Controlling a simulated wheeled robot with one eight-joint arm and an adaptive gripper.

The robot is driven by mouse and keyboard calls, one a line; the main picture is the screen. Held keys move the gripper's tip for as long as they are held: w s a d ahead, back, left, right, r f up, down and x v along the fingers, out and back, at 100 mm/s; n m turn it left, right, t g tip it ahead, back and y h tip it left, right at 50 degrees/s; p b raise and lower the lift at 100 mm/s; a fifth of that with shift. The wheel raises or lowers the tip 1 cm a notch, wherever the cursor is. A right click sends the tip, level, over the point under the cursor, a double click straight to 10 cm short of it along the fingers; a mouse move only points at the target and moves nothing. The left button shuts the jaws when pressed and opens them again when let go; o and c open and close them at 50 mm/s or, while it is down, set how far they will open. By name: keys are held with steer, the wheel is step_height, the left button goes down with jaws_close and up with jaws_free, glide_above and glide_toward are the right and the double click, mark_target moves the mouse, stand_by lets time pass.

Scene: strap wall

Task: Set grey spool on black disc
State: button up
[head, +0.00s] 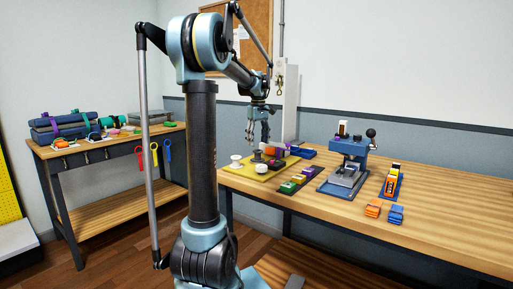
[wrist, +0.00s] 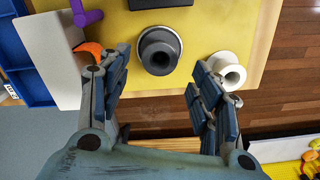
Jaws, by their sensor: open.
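A dark grey spool (wrist: 160,50) stands on a yellow board (wrist: 200,28) in the wrist view, seen from above with its hub towards me. My gripper (wrist: 156,80) is open and empty, with its two fingers apart on either side below the spool in the picture. In the head view my gripper (head: 258,138) hangs above the yellow board (head: 243,172), over a dark spool (head: 257,156). A dark flat piece (wrist: 160,3) is cut off at the top edge of the wrist view; I cannot tell whether it is the black disc.
A white spool (wrist: 228,70) stands close to the right finger. A white block (wrist: 48,50) with orange and purple parts lies to the left. In the head view a blue press (head: 348,160) and coloured blocks (head: 292,184) stand right of the board. The front right bench top is mostly clear.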

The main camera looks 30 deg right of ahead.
step_height(320, 180, up, 9)
stand_by(0.3)
steer(key=s+a+f, duration=0.3)
steer(key=a, duration=0.6)
steer(key=s+a+f+t, duration=0.15)
steer(key=a+f, duration=0.25)
steer(key=a, duration=0.5)
steer(key=s+a+f, duration=0.3)
steer(key=s+a, duration=0.1)
steer(key=a, duration=0.5)
steer(key=s+a+f, duration=0.6)
steer(key=s+f, duration=0.1)
steer(key=f, duration=0.3)
steer(key=s+a+f, duration=0.7)
steer(key=f, duration=0.3)
steer(key=shift+s+a+m+t, duration=0.3)
steer(key=shift+s+t, duration=0.05)
steer(key=shift+s, duration=0.05)
steer(key=shift+f, duration=0.1)
